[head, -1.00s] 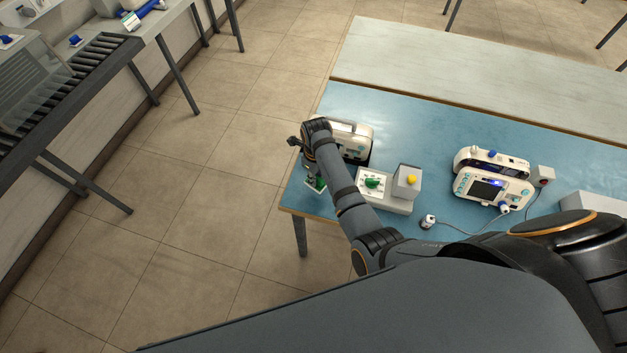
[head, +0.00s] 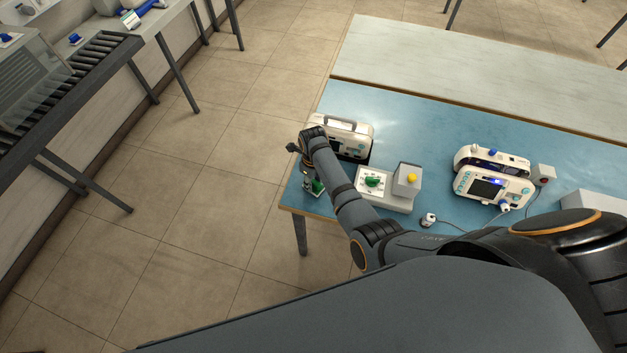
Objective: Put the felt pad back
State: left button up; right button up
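My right gripper (head: 312,184) is at the left edge of the blue table, pointing down, mostly hidden by its own wrist. A small green piece with a pale edge (head: 318,187) shows right by the fingers. I cannot tell whether it is the felt pad, or whether the fingers hold it. No other thing is clearly a felt pad. A cream monitor with a handle (head: 352,128) stands just behind my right wrist, partly covered by it, with a dark strip along its base. My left gripper is not in view.
On the blue table (head: 420,118), a grey box with a green knob (head: 372,182) and a yellow button (head: 411,177) stands right of my forearm. A second monitor (head: 490,187) with cables stands further right. The table's middle back is clear.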

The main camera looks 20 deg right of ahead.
aim_at(314, 181)
notch_tip(314, 181, up, 7)
jog(key=p, duration=0.7)
jog(key=shift+r, duration=2.65)
